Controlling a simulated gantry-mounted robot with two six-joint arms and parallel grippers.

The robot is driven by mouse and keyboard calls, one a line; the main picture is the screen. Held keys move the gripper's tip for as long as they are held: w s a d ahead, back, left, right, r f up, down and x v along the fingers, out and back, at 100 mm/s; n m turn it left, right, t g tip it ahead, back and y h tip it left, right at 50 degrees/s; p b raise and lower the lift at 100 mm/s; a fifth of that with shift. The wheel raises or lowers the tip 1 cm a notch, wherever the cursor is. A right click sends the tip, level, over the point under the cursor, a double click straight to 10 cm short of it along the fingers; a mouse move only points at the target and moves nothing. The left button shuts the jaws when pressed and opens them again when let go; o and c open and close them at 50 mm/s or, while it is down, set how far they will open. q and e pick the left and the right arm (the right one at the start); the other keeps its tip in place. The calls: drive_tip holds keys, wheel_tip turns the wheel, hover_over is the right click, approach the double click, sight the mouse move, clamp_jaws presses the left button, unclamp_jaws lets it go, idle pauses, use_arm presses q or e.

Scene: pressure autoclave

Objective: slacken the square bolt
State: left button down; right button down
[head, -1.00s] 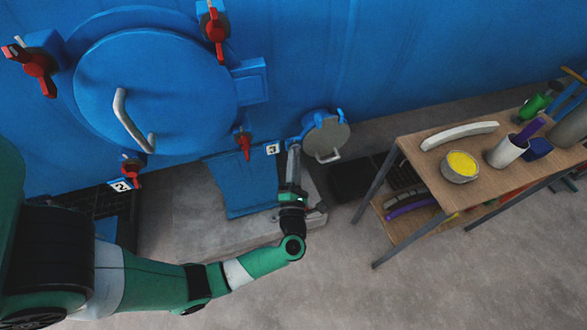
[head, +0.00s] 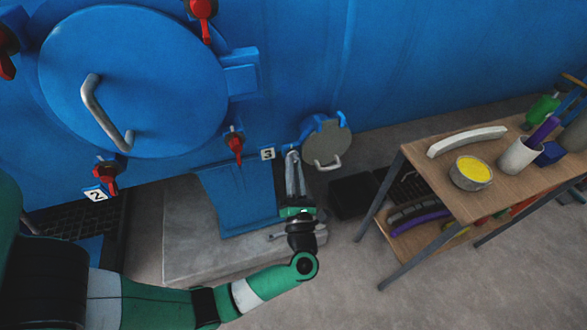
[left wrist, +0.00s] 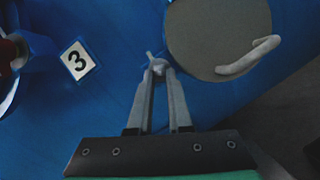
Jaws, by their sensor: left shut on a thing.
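My left gripper (head: 292,152) reaches up to the blue wall at the left side of the small grey round hatch (head: 325,145). Its fingers are shut on the square bolt, which shows in the left wrist view as a small grey metal piece (left wrist: 158,66) between the fingertips, with a short thin end sticking up past them. The bolt's exact shape is mostly hidden by the fingers. The hatch (left wrist: 218,38) with its pale handle is right of the fingertips in the left wrist view. My right gripper is not in view.
A large blue round door (head: 135,75) with a grey handle and red clamps (head: 234,147) fills the upper left. Number plate 3 (head: 268,154) is just left of my gripper. A wooden table (head: 440,195) with a bowl and cups stands at the right. Open floor lies in front.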

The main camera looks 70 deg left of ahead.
use_arm(q)
drive_tip(key=c, duration=1.1)
unclamp_jaws()
drive_tip(key=shift+d, duration=0.1)
drive_tip(key=p+v, duration=0.1)
drive_tip(key=v, duration=1)
drive_tip(key=shift+d+f, duration=0.15)
